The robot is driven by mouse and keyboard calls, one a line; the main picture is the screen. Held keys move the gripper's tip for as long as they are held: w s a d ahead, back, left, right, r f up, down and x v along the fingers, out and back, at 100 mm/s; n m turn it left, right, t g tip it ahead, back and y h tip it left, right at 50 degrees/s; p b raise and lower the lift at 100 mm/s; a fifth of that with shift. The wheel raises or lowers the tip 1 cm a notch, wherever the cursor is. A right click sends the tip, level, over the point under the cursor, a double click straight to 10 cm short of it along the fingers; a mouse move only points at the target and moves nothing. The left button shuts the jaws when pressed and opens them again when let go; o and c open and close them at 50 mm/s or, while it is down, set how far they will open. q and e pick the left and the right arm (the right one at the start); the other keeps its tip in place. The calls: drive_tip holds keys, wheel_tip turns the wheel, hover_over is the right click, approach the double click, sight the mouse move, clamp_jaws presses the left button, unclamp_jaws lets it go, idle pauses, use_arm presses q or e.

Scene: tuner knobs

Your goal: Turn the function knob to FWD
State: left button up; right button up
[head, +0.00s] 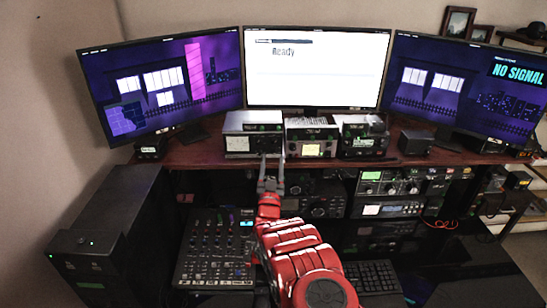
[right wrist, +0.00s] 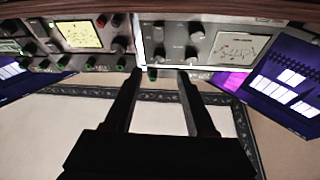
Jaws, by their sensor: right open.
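The tuner (head: 252,133) is a grey box on the shelf below the middle screen. In the right wrist view the tuner's front panel (right wrist: 176,48) shows several dark knobs and a pale meter window (right wrist: 235,48). Its labels are too small to read, so I cannot tell which is the function knob or where it points. My right gripper (head: 271,160) is in front of the tuner's lower right part. In the right wrist view the right gripper (right wrist: 158,73) has two dark fingers spread apart with nothing between them, tips near the panel's edge. My left gripper is not in view.
A radio with a yellowish display (head: 312,148) stands right of the tuner, with another unit (head: 364,141) beyond it. Three screens stand behind. An audio mixer (head: 215,247) and a keyboard (head: 372,276) lie below. Racked equipment (head: 400,183) fills the space under the shelf.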

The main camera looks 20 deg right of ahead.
sight(274, 143)
drive_tip(key=shift+p+x, duration=0.45)
drive_tip(key=shift+x, duration=2.65)
drive_tip(key=shift+d+f, duration=0.1)
clamp_jaws()
